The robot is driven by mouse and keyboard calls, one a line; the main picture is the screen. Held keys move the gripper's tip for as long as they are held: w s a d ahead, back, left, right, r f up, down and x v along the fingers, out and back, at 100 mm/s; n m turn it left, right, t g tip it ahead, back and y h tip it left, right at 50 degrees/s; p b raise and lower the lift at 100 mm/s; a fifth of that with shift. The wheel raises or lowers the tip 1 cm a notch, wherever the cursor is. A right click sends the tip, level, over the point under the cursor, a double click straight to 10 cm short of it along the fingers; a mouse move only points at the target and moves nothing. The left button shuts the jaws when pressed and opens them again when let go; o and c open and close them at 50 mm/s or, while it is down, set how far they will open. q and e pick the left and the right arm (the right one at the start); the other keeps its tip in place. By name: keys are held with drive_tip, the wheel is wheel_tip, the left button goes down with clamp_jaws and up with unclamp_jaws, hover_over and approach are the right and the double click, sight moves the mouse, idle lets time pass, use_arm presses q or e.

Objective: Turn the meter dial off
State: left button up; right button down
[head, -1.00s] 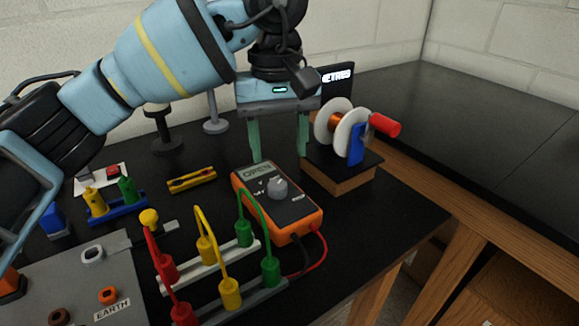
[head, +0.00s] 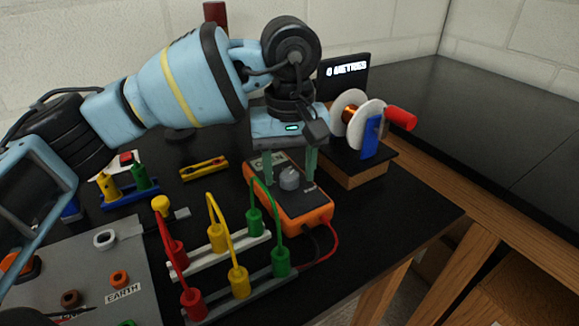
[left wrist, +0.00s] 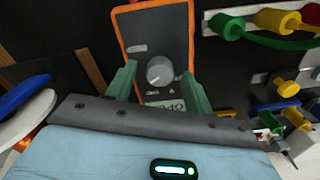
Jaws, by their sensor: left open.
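The meter (head: 306,205) is an orange-edged handheld unit with a dark face, lying on the black bench near its front right edge. Its round grey dial (head: 290,177) stands up from the middle of the face. The dial also shows in the left wrist view (left wrist: 160,71), with the lit display (left wrist: 165,104) below it. My left gripper (head: 290,166) points down over the display end of the meter. Contact cannot be told. My right gripper is not visible.
A wire spool with a red handle (head: 400,118) stands on a wooden block right behind the meter. Red, yellow and green plug leads (head: 237,282) stand close at the left. A grey EARTH panel (head: 70,260) lies at front left.

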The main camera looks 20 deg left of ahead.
use_arm(q)
drive_tip(key=c, duration=1)
